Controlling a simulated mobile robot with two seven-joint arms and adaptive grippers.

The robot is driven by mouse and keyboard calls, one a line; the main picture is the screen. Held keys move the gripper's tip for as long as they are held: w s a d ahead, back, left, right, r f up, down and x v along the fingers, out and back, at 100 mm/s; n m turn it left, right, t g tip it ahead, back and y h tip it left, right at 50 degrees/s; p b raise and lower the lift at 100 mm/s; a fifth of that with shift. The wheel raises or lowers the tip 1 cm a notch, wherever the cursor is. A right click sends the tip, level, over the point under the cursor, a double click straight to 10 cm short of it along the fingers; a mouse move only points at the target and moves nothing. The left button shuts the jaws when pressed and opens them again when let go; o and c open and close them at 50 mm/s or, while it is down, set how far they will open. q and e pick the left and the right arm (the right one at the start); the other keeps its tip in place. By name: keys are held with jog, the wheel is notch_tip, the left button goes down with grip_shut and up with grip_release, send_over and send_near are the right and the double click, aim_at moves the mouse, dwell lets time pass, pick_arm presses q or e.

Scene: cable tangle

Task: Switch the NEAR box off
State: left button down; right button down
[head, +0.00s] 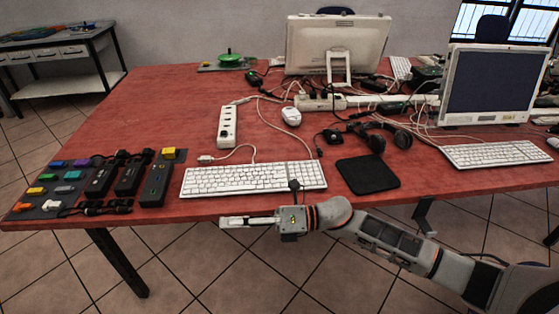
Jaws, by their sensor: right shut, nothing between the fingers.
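A white socket box (227,126) lies on the red table behind the left part of the keyboard, its long side running away from me. Dark sockets show along its top, and white cables come from both ends. Its switch is too small to read. A second white socket box (320,103) lies farther back, below the rear monitor, with dark plugs and cables around it. My right gripper (226,221) is shut and empty, pointing left at the table's front edge, in front of the keyboard and apart from both boxes. My left gripper is out of view.
A white keyboard (252,179) lies between my right gripper and the nearer socket box. Dark boxes and coloured blocks fill the left end. The red table (160,105) is clear left of the nearer socket box.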

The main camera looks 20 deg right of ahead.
jog(key=s+d+f+m+t+h, duration=0.2)
jog(key=s+d+f+m+h, duration=0.3)
jog(key=m, duration=0.7)
jog(key=s+d+f+m+t+h, duration=0.2)
jog(key=s+d+f+m+h, duration=0.3)
jog(key=s+f+m, duration=0.4)
jog(key=s+d+f+m+t+h, duration=0.1)
jog(key=s+d+f+m+h, duration=0.4)
jog(key=m, duration=0.9)
jog(key=s+d+f, duration=0.1)
jog(key=s+f, duration=0.2)
jog(key=f, duration=0.1)
jog(key=shift+d+f+m+t, duration=0.2)
jog(key=shift+d+m+t, duration=0.05)
jog(key=shift+m+t, duration=0.15)
jog(key=shift+d, duration=0.1)
